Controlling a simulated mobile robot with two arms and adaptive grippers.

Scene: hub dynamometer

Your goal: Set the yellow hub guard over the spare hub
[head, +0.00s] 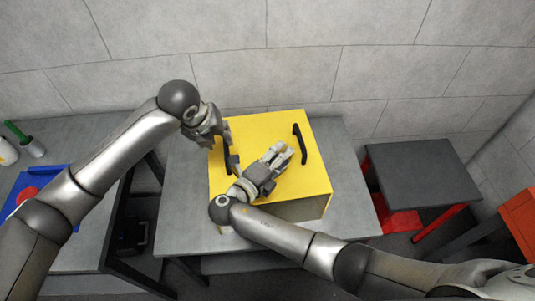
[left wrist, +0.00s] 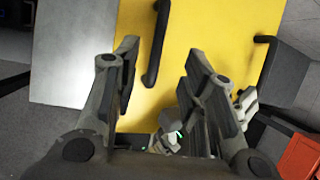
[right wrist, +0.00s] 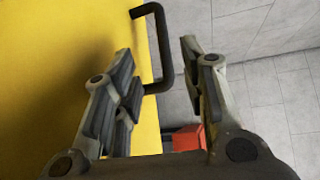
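The yellow hub guard (head: 255,125) is a large box with two black handles on top, standing at the grey middle table. I cannot tell whether it touches the tabletop. My left gripper (head: 231,147) is open above the left handle (head: 227,158); in the left wrist view that handle (left wrist: 157,45) shows between the spread fingers. My right gripper (head: 283,155) is open over the guard's top, short of the right handle (head: 300,143). In the right wrist view that handle (right wrist: 163,45) lies ahead between the fingers, not gripped. The spare hub is not visible.
The middle table (head: 345,170) has bare space right of the guard. A left table (head: 95,235) holds a blue tray (head: 45,170) and a green-handled tool (head: 25,140). A dark-topped stand (head: 425,170) with red parts is at right. A block wall stands behind.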

